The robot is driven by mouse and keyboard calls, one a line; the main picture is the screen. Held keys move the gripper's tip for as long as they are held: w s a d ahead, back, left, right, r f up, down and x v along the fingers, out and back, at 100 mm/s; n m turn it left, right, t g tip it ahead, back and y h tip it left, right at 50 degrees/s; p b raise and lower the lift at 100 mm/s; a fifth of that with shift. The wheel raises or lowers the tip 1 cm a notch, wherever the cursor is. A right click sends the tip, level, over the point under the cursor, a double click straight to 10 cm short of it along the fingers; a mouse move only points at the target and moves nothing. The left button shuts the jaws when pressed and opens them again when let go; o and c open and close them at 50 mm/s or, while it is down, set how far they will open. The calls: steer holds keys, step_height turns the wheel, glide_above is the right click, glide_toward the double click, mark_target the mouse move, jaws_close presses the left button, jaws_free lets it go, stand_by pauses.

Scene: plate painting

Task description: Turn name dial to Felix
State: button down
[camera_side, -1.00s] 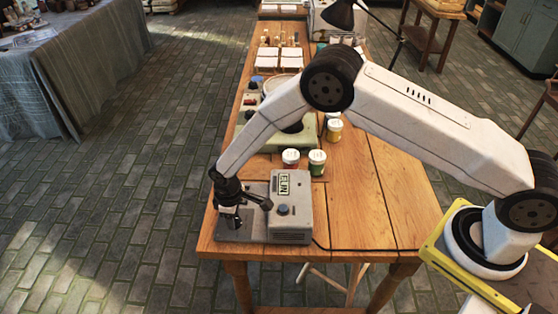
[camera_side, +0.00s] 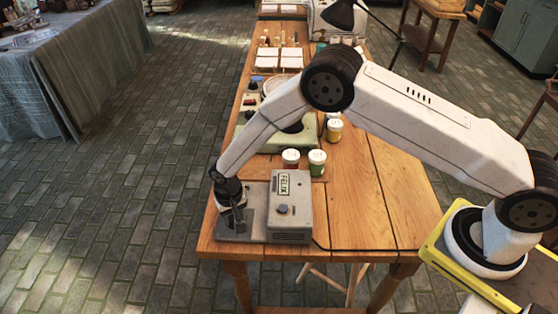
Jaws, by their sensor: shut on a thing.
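The grey name machine (camera_side: 291,228) stands at the near left end of the wooden table. Its small window (camera_side: 283,185) reads FELIX. A round blue-grey knob (camera_side: 283,209) sits on its top. My gripper (camera_side: 239,222) points down over the low left part of the machine. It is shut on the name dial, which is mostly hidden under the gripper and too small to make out.
Two lidded paint jars, the left one (camera_side: 291,158) and the right one (camera_side: 317,162), stand behind the machine. A yellow jar (camera_side: 334,131) and a pale green machine (camera_side: 270,143) are farther back. The table right of the jars is clear.

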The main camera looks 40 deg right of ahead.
mark_target(234, 218)
steer(key=shift+s+m, duration=0.1)
steer(key=shift+m, duration=1.1)
steer(key=shift+c, duration=1.3)
jaws_free()
steer(key=shift+r, duration=0.1)
steer(key=shift+r, duration=3.75)
steer(key=shift+d+r, duration=0.1)
steer(key=shift+r, duration=0.05)
